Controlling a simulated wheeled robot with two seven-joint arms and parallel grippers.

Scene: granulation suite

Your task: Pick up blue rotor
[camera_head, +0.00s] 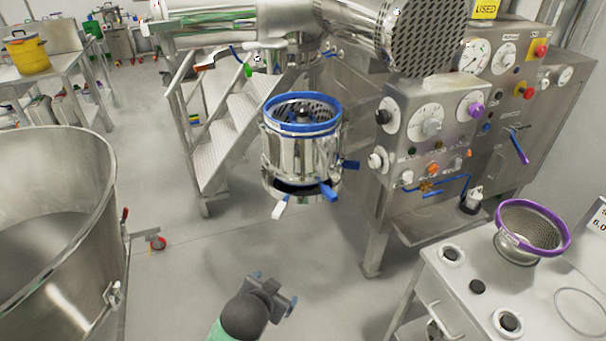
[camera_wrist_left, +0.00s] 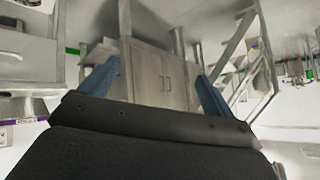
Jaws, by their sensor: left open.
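A blue-rimmed perforated basket (camera_head: 328,124) sits at the top of a shiny steel cylindrical housing (camera_head: 285,155) under the machine. A dark hub shows inside the basket; I cannot tell if a separate blue rotor is there. My left gripper (camera_head: 274,289) is low in the head view, in front of and below the housing, apart from it and empty. In the left wrist view its two blue-grey fingers (camera_wrist_left: 156,72) stand wide apart with nothing between them. The basket does not show in that view. My right gripper is out of view.
A purple-rimmed sieve (camera_head: 562,240) stands on a steel cabinet (camera_head: 440,275) at right. A large steel bowl (camera_head: 55,210) fills the left. Steps (camera_head: 225,150) and a control panel (camera_head: 435,125) flank the housing. Blue handles (camera_head: 328,191) stick out low on it. Floor between is clear.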

